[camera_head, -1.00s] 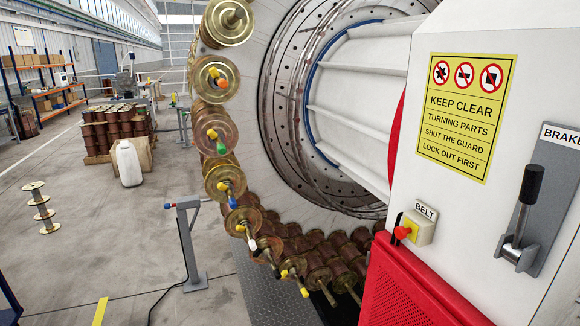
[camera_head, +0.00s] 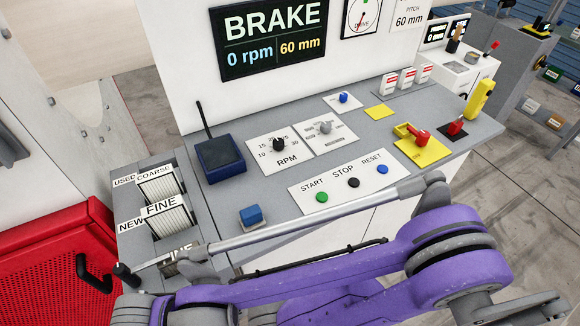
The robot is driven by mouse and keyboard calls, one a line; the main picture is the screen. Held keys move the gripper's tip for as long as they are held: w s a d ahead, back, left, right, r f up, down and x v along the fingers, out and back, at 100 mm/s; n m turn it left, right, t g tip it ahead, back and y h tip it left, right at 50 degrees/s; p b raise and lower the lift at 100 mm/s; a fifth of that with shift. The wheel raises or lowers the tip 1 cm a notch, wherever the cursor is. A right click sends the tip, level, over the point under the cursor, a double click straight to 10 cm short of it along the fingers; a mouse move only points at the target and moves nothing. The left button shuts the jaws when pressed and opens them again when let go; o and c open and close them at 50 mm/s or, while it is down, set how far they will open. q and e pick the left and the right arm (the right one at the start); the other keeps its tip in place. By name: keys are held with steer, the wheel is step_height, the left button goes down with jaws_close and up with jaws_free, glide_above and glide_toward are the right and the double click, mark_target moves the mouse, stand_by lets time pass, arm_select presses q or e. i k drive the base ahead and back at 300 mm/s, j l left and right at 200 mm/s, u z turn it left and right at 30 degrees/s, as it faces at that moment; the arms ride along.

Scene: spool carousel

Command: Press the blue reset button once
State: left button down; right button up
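The blue reset button (camera_head: 382,169) sits at the right end of a white plate (camera_head: 312,198) on the grey control desk, under the label RESET. On the same plate are a black stop button (camera_head: 353,182) and a green start button (camera_head: 321,197). All three buttons are uncovered. A purple arm of mine crosses the bottom of the head view, in front of the desk and below the plate. I cannot make out fingertips of either gripper.
The desk also holds a dark blue box with an antenna (camera_head: 220,158), an RPM knob (camera_head: 278,144), a blue block (camera_head: 251,215), another blue button (camera_head: 343,97) and a red switch on a yellow plate (camera_head: 421,140). The display (camera_head: 270,35) reads BRAKE, 0 rpm, 60 mm.

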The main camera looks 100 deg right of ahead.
mark_target(383, 169)
steer(key=k+z, duration=0.15)
steer(key=z, duration=3.6)
